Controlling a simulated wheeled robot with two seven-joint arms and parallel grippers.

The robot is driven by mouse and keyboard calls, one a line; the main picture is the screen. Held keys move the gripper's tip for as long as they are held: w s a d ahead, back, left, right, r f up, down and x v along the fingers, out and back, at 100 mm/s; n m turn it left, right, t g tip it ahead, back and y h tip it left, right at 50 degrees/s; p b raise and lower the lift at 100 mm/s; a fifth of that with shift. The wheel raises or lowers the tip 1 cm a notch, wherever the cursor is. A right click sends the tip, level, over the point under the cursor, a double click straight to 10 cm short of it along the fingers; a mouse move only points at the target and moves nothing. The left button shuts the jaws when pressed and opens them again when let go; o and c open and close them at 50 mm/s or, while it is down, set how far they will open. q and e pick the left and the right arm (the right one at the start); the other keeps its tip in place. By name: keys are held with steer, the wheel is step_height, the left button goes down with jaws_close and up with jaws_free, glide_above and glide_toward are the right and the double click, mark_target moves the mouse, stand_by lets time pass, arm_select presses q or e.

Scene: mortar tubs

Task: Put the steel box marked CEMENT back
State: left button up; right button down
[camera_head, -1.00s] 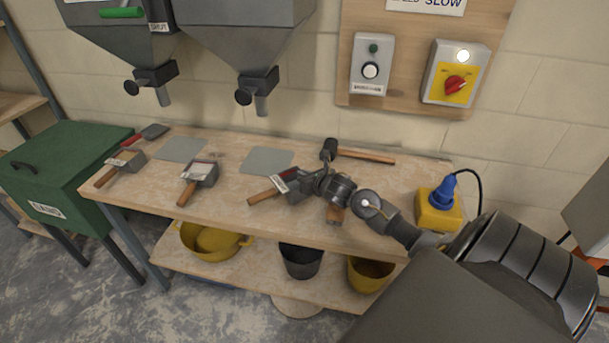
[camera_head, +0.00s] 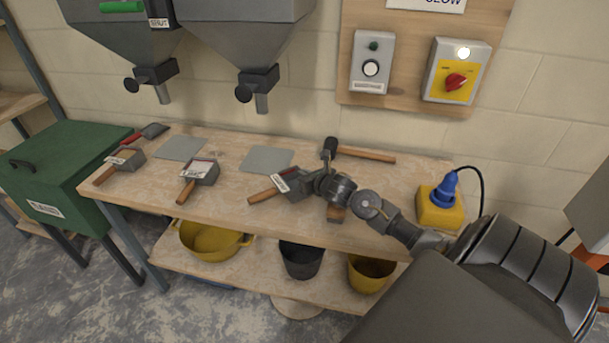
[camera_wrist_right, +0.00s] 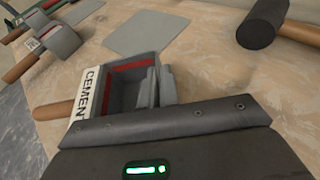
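The steel box marked CEMENT (camera_wrist_right: 113,98) is an open grey scoop with a wooden handle, a white label and a red line inside. In the head view the box (camera_head: 297,187) is at the middle of the bench, its handle pointing left. My right gripper (camera_wrist_right: 158,85) has its two fingers close together on the box's right wall, one inside and one outside. In the head view my right gripper (camera_head: 312,182) covers the box's right side. Whether the box touches the bench is hard to tell. My left gripper is not in view.
Two similar boxes (camera_head: 205,173) (camera_head: 127,159) lie left on the bench (camera_head: 240,215). Grey plates (camera_head: 266,159) (camera_head: 181,148) lie behind. A mallet (camera_head: 362,155) lies behind my gripper; a yellow block with a blue plug (camera_head: 440,207) stands right. Hopper spouts (camera_head: 259,92) hang above.

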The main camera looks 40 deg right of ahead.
steer(key=shift+s+a+f, duration=0.15)
steer(key=shift+f, duration=0.35)
steer(key=shift+s+a+f, duration=0.1)
steer(key=shift+a+f, duration=0.05)
steer(key=shift+f, duration=0.3)
steer(key=c, duration=1.6)
jaws_free()
steer(key=shift+o, duration=0.2)
steer(key=shift+f+g, duration=0.1)
steer(key=shift+g, duration=0.2)
steer(key=v, duration=0.3)
steer(key=r+v, duration=0.1)
steer(key=v, duration=0.3)
steer(key=b+v, duration=0.1)
steer(key=v, duration=0.3)
steer(key=shift+w+d+r, duration=0.2)
steer(key=shift+w+d, duration=0.05)
